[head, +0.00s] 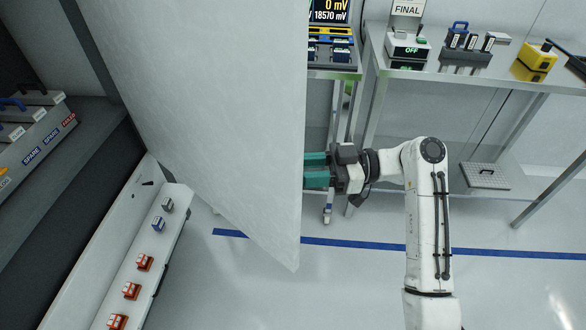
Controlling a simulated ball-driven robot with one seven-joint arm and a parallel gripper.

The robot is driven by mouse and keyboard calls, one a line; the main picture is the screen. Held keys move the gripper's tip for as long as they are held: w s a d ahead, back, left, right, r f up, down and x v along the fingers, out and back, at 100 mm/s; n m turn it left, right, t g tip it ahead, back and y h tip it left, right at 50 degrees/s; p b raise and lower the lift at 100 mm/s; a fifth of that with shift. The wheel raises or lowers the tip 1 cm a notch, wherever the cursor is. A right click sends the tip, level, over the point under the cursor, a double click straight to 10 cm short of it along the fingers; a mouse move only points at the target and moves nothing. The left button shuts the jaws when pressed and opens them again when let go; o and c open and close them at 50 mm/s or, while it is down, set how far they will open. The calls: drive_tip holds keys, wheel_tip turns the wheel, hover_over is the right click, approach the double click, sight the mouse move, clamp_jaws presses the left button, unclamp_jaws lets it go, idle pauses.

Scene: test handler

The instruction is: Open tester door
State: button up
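The tester door (210,110) is a large pale grey panel filling the middle left of the head view. It stands swung out from the dark cabinet at the left, with its free edge at the right. My gripper (316,169) is at that free edge, pointing left from its far side. Its two teal fingers show with a narrow gap between them. Their tips end at or behind the door edge, so I cannot see whether they hold anything. No door handle is visible.
A ledge (186,207) with small red, blue and grey parts runs along the lower left. Labelled blocks (30,140) sit at the far left. A metal table (500,80) with devices stands behind my arm.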

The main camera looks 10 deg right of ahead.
drive_tip(key=s+d, duration=0.1)
drive_tip(key=d, duration=0.7)
drive_tip(key=shift+s+d, duration=0.2)
drive_tip(key=shift+d, duration=0.05)
